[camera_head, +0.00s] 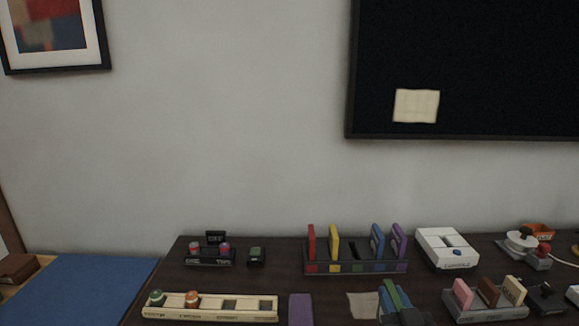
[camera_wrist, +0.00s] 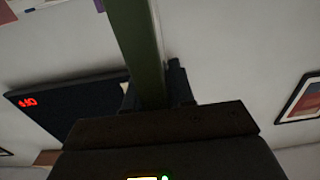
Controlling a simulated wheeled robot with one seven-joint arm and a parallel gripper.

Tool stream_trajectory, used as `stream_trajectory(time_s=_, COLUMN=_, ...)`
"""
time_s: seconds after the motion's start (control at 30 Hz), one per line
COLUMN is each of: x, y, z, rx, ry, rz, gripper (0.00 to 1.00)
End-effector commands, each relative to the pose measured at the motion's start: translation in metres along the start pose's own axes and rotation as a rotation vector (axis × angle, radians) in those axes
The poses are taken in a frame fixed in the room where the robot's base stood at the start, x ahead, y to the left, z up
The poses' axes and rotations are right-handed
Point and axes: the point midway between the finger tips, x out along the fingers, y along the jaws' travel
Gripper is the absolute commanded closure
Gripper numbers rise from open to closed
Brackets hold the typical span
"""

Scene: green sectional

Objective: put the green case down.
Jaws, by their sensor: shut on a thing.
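The green case (camera_wrist: 138,50) stands out long and narrow from my gripper (camera_wrist: 155,92) in the wrist view. The dark fingers are shut on its near end, one on each side. Its far end runs out of the top of that view. In the head view, green and blue upright pieces (camera_head: 392,298) show at the front of the table; I cannot tell whether one of them is the held case. My gripper is not clearly made out there. A dark rack (camera_head: 318,268) at the back holds red, yellow, blue and purple cases, with a gap above its green label.
A cream tray (camera_head: 210,317) with small jars and a purple block (camera_head: 300,307) lie at the front. A white device (camera_head: 446,248) stands right of the rack. A pink-and-brown block holder (camera_head: 488,310) is at the front right. Dark table top shows between these things.

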Motion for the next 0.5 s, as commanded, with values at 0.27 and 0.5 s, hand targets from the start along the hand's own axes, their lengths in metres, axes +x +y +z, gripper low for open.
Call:
stream_trajectory(time_s=0.27, x=-0.039, y=0.0, z=0.054, rx=-0.001, ry=-0.005, rz=-0.004, gripper=1.0)
stream_trajectory(time_s=0.5, x=-0.101, y=-0.001, z=0.118, rx=0.001, ry=-0.007, rz=-0.003, gripper=1.0)
